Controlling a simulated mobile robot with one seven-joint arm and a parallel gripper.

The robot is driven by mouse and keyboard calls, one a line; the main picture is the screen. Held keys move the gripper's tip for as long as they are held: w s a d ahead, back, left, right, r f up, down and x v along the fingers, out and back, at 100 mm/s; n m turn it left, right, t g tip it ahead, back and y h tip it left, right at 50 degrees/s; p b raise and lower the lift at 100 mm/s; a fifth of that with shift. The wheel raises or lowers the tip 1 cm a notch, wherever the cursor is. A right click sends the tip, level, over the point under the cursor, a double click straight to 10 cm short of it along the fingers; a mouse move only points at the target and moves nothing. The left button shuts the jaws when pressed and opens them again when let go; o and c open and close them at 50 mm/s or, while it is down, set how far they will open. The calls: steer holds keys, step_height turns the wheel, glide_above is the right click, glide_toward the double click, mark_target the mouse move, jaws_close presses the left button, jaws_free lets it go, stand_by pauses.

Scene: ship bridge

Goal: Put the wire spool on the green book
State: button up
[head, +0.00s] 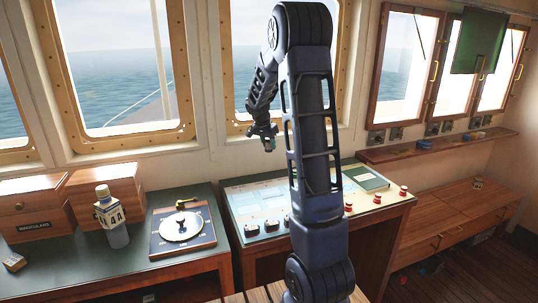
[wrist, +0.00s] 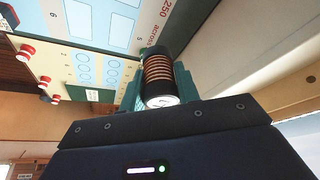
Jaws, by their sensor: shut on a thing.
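My gripper (head: 264,131) is raised above the console in the head view, in front of the window. In the wrist view my gripper (wrist: 162,88) is shut on the wire spool (wrist: 158,75), which has copper-coloured wire between dark ends and a pale end face. In the head view the spool is too small and dark to make out clearly. A flat dark green thing that looks like the green book (head: 366,178) lies on the right part of the console top, right of my arm and apart from my gripper. It seems to show in the wrist view (wrist: 91,95).
The console (head: 240,198) has dark knobs along its front and red buttons (head: 403,191) at the right. Left of it, a desk holds a bottle (head: 111,218), wooden boxes (head: 100,183) and a round dial instrument (head: 181,226). A shelf (head: 440,147) runs along the right wall.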

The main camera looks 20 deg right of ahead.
steer(key=shift+r, duration=0.55)
steer(key=shift+d+r, duration=0.1)
steer(key=shift+d, duration=0.05)
steer(key=d+m, duration=0.2)
steer(key=d, duration=1)
steer(key=r+m+g, duration=0.2)
steer(key=m+g, duration=0.1)
steer(key=m, duration=0.2)
glide_above(368, 176)
steer(key=a, duration=0.2)
steer(key=shift+h, duration=0.4)
step_height(368, 176, down, 20)
steer(key=shift+r, duration=0.15)
steer(key=o, duration=1)
